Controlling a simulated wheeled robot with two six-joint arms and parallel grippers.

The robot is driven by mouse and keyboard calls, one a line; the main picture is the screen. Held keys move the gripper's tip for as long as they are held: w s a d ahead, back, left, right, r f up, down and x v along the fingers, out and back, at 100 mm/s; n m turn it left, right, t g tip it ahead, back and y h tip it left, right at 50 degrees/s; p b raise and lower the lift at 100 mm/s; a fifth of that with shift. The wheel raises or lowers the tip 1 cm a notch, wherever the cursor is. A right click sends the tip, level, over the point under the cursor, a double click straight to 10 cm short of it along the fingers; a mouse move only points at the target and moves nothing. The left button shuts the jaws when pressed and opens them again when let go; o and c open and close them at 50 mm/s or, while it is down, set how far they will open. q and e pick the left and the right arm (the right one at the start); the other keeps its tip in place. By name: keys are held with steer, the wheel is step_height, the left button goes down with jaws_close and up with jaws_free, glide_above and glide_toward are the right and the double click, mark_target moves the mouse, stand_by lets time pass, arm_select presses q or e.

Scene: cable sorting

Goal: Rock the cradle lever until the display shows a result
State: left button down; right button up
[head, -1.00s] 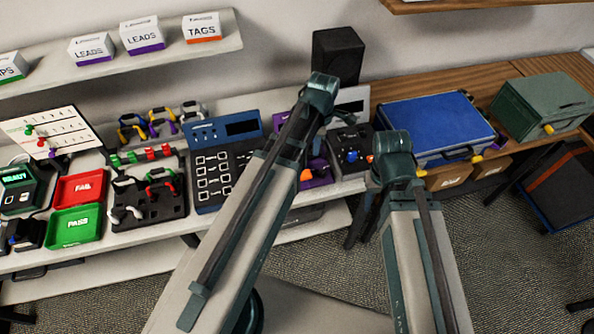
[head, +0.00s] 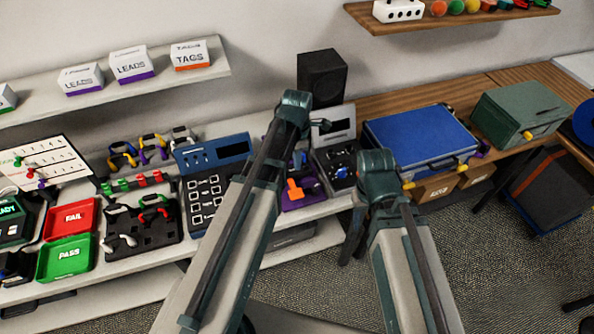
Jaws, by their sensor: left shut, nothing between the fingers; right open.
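An orange lever (head: 295,189) stands on a purple cradle unit (head: 312,187) on the bench, just right of my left arm, which hides part of it. Beside it is a dark unit with knobs (head: 341,166) and a pale panel with a small dark display (head: 341,126); I read no result there. A small dark and grey end piece, seemingly my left gripper (head: 321,126), shows in front of that panel, shut and empty, apart from the lever. My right arm (head: 377,167) rises in front of the blue case; its gripper is hidden.
A blue panel with a dark screen (head: 232,150), a red FAIL tray (head: 71,219), a green PASS tray (head: 66,257) and a black cable rack (head: 140,232) lie left. A blue case (head: 418,135) and a green box (head: 520,112) stand right. A black speaker (head: 322,76) stands behind.

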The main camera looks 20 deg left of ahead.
mark_target(297, 193)
arm_select(q)
step_height(297, 193, down, 14)
steer(key=b, duration=1.3)
steer(key=shift+r, duration=0.2)
